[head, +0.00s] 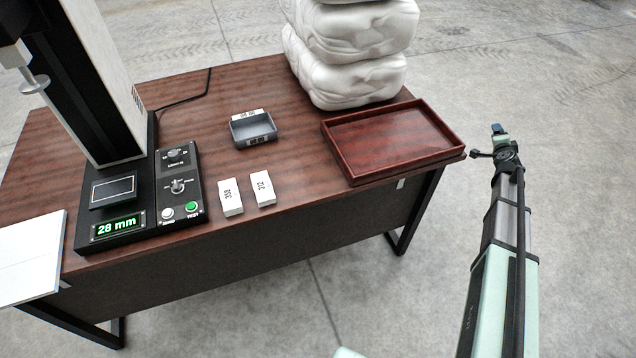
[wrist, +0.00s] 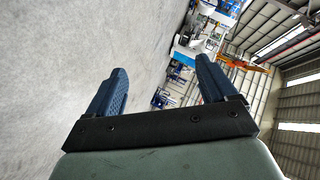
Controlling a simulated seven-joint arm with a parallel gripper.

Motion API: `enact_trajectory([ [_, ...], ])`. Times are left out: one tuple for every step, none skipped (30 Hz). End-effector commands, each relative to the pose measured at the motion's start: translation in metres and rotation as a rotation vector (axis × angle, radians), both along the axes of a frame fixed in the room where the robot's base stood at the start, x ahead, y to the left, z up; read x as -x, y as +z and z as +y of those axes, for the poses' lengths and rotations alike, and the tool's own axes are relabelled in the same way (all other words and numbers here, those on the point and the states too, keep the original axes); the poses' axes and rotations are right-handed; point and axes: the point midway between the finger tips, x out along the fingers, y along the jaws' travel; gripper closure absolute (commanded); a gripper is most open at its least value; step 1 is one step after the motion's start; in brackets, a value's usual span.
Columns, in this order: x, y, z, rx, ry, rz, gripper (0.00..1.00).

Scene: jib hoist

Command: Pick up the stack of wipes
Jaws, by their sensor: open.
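A stack of white, soft, wrinkled packs (head: 345,82) stands at the back right of the brown table; it looks like the stack of wipes, though no label shows. Its top is cut off by the picture's edge. My gripper (head: 497,129) is off the table's right side, over the floor, to the right of the red tray and apart from the stack. In the wrist view, my gripper (wrist: 161,70) has its two blue fingers spread with nothing between them. The stack is not in the wrist view.
An empty dark red tray (head: 338,158) lies between my gripper and the table's middle. A small grey bin (head: 253,130), two white blocks marked 338 (head: 230,197) and 312 (head: 263,189), and a test machine reading 28 mm (head: 118,226) stand further left.

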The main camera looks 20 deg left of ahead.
Motion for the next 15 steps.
enact_trajectory([
  [-0.014,0.02,0.0,-0.017,-0.015,-0.035,0.15],
  [-0.02,0.031,0.0,-0.026,-0.023,-0.054,0.15],
  [-0.027,0.044,0.003,-0.036,-0.029,-0.075,0.15],
  [-0.032,0.053,0.007,-0.043,-0.028,-0.087,0.15],
  [-0.036,0.063,0.012,-0.051,-0.027,-0.1,0.15],
  [-0.041,0.075,0.022,-0.058,-0.018,-0.114,0.15],
  [-0.045,0.084,0.032,-0.062,-0.007,-0.119,0.15],
  [-0.047,0.092,0.046,-0.065,0.013,-0.122,0.15],
  [-0.048,0.098,0.065,-0.062,0.043,-0.119,0.15],
  [-0.047,0.102,0.08,-0.059,0.07,-0.112,0.15],
  [-0.046,0.104,0.095,-0.054,0.094,-0.105,0.15],
  [-0.044,0.107,0.116,-0.047,0.131,-0.093,0.15],
  [-0.042,0.108,0.132,-0.039,0.16,-0.082,0.15],
  [-0.039,0.109,0.148,-0.031,0.19,-0.07,0.15],
  [-0.034,0.109,0.171,-0.02,0.233,-0.052,0.15],
])
